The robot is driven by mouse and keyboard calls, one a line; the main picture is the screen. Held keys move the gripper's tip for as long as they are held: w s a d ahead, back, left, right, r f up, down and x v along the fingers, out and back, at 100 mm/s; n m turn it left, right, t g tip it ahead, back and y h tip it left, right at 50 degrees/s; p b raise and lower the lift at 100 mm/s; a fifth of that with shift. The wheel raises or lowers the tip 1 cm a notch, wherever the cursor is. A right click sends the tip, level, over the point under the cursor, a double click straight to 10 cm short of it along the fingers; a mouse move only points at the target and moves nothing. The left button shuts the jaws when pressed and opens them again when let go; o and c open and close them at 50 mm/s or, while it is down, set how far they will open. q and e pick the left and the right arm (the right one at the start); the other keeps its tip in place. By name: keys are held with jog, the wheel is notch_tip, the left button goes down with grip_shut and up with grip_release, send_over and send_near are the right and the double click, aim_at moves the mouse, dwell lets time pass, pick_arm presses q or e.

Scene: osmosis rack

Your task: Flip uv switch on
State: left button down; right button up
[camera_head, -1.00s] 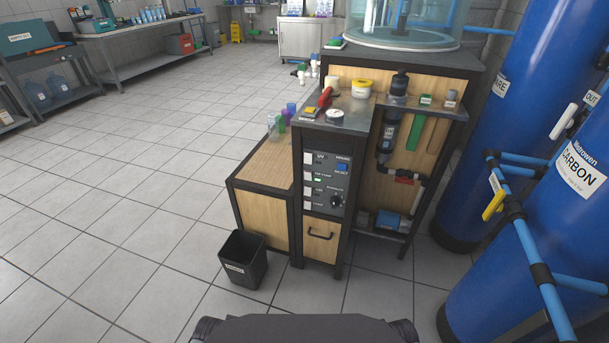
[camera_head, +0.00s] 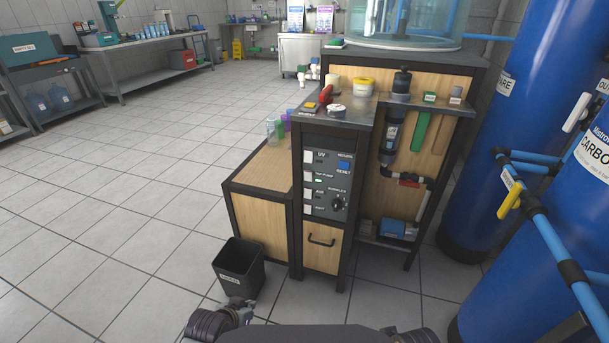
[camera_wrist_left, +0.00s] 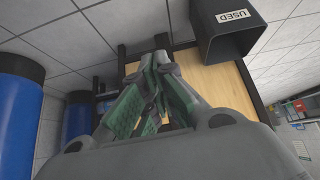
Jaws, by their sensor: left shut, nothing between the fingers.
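The UV switch (camera_head: 308,156) is a white rocker at the top left of the grey control panel (camera_head: 329,183) on the front of the wooden cabinet. Below it sit several similar white switches, with a blue reset button (camera_head: 344,166) and a black knob (camera_head: 338,203) to the right. I cannot tell its rocker position. My left gripper (camera_wrist_left: 158,60) is shut and empty in the left wrist view, with wood behind it; the switch cannot be made out there. My right gripper is not in view.
A black bin (camera_head: 239,268) stands on the floor left of the cabinet; it also shows in the left wrist view (camera_wrist_left: 216,35). Large blue tanks (camera_head: 497,150) and blue pipes (camera_head: 543,232) stand to the right. The tiled floor at left is clear.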

pick_arm(q)
jog(key=w+d+r+m+t+h+b, duration=0.1)
jog(key=w+d+r+t+h+b, duration=0.15)
jog(key=w+d+r, duration=0.35)
jog(key=w+d+r+t+h+b, duration=0.1)
jog(key=w+d+r+t, duration=0.2)
jog(key=w, duration=0.4)
jog(key=w+d+r+t+h, duration=0.1)
jog(key=w+d+r+t, duration=0.1)
jog(key=w+r+t, duration=0.2)
jog(key=w+d+r+t+h, duration=0.1)
jog(key=w+r+t, duration=0.3)
jog(key=r+t, duration=0.4)
jog(key=shift+d+r, duration=0.5)
jog(key=shift+r, duration=0.55)
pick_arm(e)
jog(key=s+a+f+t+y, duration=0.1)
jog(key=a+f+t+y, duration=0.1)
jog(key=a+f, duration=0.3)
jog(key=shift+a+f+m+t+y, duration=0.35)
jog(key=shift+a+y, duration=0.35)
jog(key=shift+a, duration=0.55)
pick_arm(q)
jog(key=shift+h, duration=0.25)
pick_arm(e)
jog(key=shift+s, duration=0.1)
pick_arm(q)
jog(key=shift+r, duration=0.15)
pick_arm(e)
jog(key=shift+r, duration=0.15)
